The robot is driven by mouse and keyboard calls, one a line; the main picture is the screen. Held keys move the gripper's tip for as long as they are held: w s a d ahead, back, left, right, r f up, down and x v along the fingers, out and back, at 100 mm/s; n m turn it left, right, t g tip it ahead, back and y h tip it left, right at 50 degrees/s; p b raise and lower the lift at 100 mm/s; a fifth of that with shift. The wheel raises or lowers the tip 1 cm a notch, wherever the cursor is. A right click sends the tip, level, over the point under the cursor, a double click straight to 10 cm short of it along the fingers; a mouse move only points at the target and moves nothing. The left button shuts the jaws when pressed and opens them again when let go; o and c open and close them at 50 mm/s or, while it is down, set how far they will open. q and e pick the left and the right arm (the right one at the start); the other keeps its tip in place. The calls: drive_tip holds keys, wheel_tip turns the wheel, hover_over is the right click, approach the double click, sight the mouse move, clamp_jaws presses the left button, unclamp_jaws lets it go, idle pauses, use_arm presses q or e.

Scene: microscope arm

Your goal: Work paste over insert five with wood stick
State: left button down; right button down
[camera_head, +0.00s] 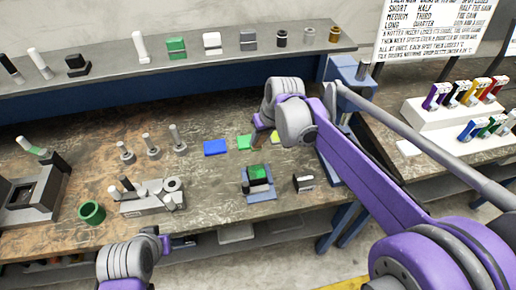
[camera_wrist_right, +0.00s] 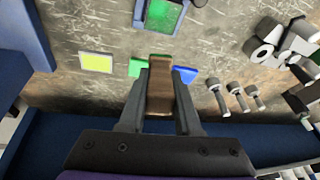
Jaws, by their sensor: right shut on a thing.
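My right gripper (camera_wrist_right: 160,72) is shut on a flat brown wood stick (camera_wrist_right: 160,90), held between its two dark fingers over the workbench. I cannot tell which insert is five. Part of my left arm shows at the bottom left; its fingers do not show.
Blue (camera_head: 215,147), green (camera_head: 244,142) and yellow (camera_head: 277,138) pads lie on the bench (camera_head: 100,160). Several grey pegs (camera_head: 153,146) stand left of them. A grey block with cylinders (camera_head: 150,198) and a green ring (camera_head: 92,212) are at front left. A shelf (camera_head: 110,68) runs behind.

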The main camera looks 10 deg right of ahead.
drive_tip(key=shift+a+f, duration=0.35)
drive_tip(key=shift+f, duration=0.25)
drive_tip(key=shift+s+r, duration=0.1)
drive_tip(key=shift+r, duration=0.1)
